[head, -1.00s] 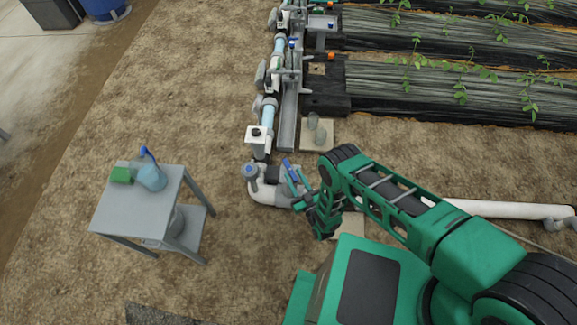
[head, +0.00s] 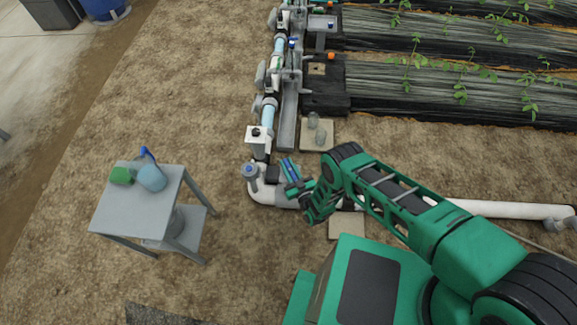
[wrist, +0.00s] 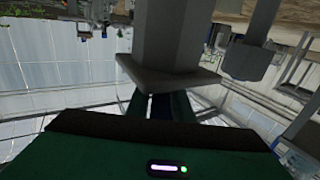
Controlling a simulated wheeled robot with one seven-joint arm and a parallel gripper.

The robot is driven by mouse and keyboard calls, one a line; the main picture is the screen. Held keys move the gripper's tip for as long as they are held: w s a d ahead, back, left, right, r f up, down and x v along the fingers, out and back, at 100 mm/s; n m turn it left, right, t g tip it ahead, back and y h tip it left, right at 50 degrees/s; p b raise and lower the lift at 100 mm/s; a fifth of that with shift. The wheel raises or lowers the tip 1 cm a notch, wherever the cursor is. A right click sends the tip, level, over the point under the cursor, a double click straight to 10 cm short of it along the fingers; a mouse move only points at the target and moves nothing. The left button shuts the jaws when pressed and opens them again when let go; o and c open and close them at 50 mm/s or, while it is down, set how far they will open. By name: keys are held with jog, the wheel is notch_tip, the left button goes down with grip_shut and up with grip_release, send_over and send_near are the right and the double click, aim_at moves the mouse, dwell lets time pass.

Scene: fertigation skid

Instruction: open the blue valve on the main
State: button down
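The blue valve's handle (head: 285,165) stands on the main, a pipe (head: 262,192) with an elbow at the bottom of the line. My gripper (head: 290,170) is at this handle. In the wrist view my fingers (wrist: 158,106) lie close on both sides of a dark blue strip, with no clear gap. A grey post with a flared plate (wrist: 170,75) fills the view just beyond them and hides part of the fingers. The gripper looks shut on the handle. The handle's exact angle to the pipe is hard to tell.
A blue-topped round fitting (head: 250,171) stands on the elbow, left of my gripper. Planted beds (head: 450,85) lie at the upper right. Bare soil (head: 190,100) is open at left.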

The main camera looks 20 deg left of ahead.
aim_at(286, 165)
jog(key=shift+s+f+n+g+y, duration=0.1)
jog(key=shift+s+n+g+y, duration=0.05)
jog(key=shift+n+g+y, duration=1.1)
jog(key=shift+s+n+g+y, duration=0.15)
jog(key=shift+n+g+y, duration=0.65)
jog(key=shift+g, duration=0.75)
jog(key=c, duration=1.7)
grip_release()
jog(key=shift+a, duration=0.15)
jog(key=shift+r, duration=0.8)
notch_tip(286, 165, up, 3)
jog(key=shift+f, duration=0.15)
jog(key=s+a+r, duration=0.1)
jog(key=s+r, duration=0.1)
jog(key=s, duration=0.1)
jog(key=s+a+r, duration=0.2)
jog(key=s, duration=0.2)
jog(key=s+a+r, duration=0.2)
jog(key=s, duration=0.1)
jog(key=shift+s+a+r, duration=0.1)
jog(key=shift+s+r, duration=0.1)
jog(key=shift+r, duration=0.2)
